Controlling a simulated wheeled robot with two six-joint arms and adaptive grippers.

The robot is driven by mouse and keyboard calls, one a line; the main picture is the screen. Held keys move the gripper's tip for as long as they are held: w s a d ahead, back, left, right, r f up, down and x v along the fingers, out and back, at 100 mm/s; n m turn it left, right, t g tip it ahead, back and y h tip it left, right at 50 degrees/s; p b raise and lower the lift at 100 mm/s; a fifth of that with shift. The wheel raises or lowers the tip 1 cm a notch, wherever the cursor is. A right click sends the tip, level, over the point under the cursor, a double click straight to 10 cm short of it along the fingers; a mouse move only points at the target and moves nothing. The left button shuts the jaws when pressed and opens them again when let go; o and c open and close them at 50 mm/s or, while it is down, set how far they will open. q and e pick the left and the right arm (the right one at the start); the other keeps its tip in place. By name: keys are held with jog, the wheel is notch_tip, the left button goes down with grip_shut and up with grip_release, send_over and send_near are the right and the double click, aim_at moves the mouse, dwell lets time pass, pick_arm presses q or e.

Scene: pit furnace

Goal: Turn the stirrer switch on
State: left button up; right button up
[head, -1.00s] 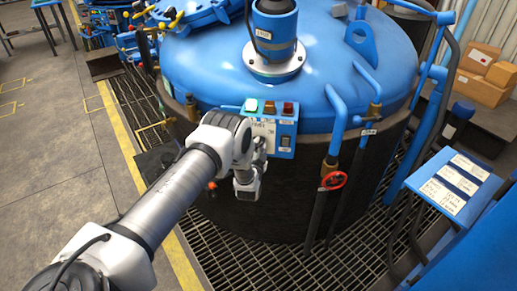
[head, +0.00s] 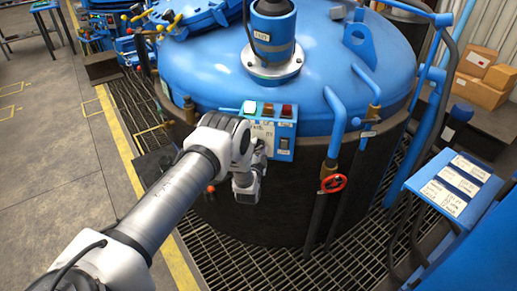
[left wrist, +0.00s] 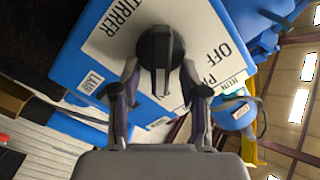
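The blue stirrer control box (head: 287,128) is mounted on the front of the furnace, partly hidden by my left arm. In the left wrist view its white label (left wrist: 205,32) reads "…TIRRER" and "OFF". The black stirrer switch knob (left wrist: 160,50) sits on that label. My left gripper (left wrist: 160,78) is at the box with its fingers apart, one on each side of the knob. I cannot tell whether they touch it. In the head view the fingers and the knob are hidden behind my wrist. My right gripper is not in view.
Blue pipes and a red valve wheel (head: 333,184) stand to the right. A blue labelled panel (head: 455,185) is further right. Grating covers the floor in front.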

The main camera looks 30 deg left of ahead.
pick_arm(q)
jog(key=v, duration=1.2)
